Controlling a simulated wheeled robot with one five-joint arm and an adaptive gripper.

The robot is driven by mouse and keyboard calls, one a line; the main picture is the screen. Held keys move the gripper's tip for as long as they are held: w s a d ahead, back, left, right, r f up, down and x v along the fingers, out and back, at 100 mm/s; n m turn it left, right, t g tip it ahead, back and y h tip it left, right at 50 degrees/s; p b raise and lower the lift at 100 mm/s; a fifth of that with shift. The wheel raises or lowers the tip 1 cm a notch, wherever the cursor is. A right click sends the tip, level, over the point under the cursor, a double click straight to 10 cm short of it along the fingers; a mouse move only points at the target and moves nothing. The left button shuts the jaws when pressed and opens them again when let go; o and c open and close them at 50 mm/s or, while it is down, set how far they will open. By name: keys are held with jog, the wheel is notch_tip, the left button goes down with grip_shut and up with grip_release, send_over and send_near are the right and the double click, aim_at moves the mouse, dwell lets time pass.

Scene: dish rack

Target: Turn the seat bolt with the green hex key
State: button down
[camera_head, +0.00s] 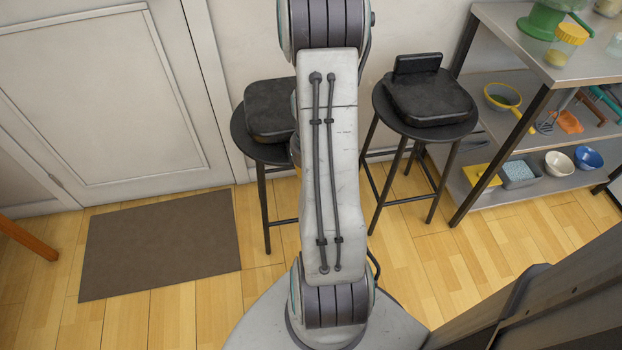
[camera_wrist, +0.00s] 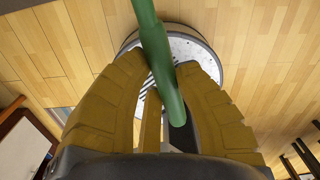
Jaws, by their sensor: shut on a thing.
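The green hex key (camera_wrist: 162,60) shows in the wrist view as a thick green rod. It runs from the top edge down between the fingers of my gripper (camera_wrist: 168,70), which are shut on it. Its upper end is cut off by the frame. In the head view my arm hides the gripper and the key. Two black stools stand by the wall, a left one (camera_head: 268,110) partly behind my arm and a right one (camera_head: 428,100) in clear view. I cannot make out a seat bolt in either view.
A metal shelf unit (camera_head: 545,60) stands at the right with bowls and kitchen things. A brown mat (camera_head: 160,245) lies before the white door (camera_head: 100,90). Wooden floor (camera_head: 400,265) is clear between the right stool and my base.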

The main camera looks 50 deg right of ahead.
jog(key=shift+r, duration=0.25)
jog(key=shift+r+p, duration=1)
jog(key=shift+r, duration=0.4)
jog(key=shift+d, duration=0.1)
